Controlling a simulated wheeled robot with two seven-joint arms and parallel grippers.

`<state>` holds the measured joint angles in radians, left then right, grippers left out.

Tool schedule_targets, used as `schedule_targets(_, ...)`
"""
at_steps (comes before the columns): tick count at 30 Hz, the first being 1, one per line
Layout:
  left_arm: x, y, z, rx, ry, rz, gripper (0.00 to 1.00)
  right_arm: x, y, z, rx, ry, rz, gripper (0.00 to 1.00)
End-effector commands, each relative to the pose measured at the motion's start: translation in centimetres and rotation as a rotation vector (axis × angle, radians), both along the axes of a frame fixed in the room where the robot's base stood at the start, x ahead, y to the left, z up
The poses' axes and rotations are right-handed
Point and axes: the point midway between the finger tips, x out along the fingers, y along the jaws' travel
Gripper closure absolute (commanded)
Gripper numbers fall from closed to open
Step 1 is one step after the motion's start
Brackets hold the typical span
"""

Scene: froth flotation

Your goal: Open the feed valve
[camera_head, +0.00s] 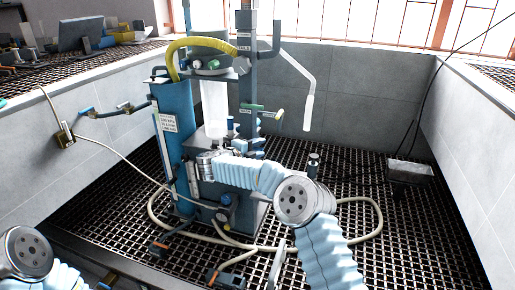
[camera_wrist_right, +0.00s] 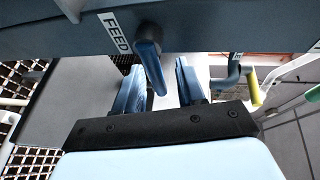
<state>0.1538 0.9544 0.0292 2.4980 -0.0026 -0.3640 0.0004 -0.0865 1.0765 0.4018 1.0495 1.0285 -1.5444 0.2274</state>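The feed valve's blue lever handle (camera_wrist_right: 150,62) shows in the right wrist view, hanging from a dark blue beam beside a white FEED label (camera_wrist_right: 115,32). My right gripper (camera_wrist_right: 162,88) is open below the beam, one blue finger on each side of the handle's lower end. Gaps show beside the handle; I cannot tell how deep it sits between the fingers. In the head view my right gripper (camera_head: 252,147) is at the front of the blue flotation machine (camera_head: 174,165), where I cannot make out the feed handle. Only part of my left arm shows at lower left; its gripper is out of view.
A green-handled valve (camera_head: 254,107) and a white bent pipe (camera_head: 307,105) stick out above my right gripper. A cream hose (camera_head: 374,225) loops over the floor grating (camera_head: 415,255). A grey box (camera_head: 410,172) stands at right. Tiled walls (camera_head: 375,95) enclose the bay.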

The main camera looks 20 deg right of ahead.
Motion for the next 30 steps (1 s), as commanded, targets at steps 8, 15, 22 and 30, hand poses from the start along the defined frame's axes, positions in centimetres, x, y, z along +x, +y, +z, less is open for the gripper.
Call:
schedule_targets(8,0.0,0.0,0.0,0.0,0.0,0.0,0.61,0.0,0.0,0.0,-0.001,0.001,0.0,0.85)
schedule_targets(15,0.0,0.0,0.0,0.0,0.0,0.0,0.61,0.0,0.1,0.0,0.0,0.0,0.001,1.0)
schedule_targets(22,0.0,0.0,1.0,0.0,0.001,0.0,0.61,0.0,0.2,0.8,-0.055,0.035,0.002,1.0)
schedule_targets(30,0.0,-0.1,2.3,-0.002,0.0,-0.004,0.61,0.2,0.4,1.8,-0.307,0.205,0.001,1.0)
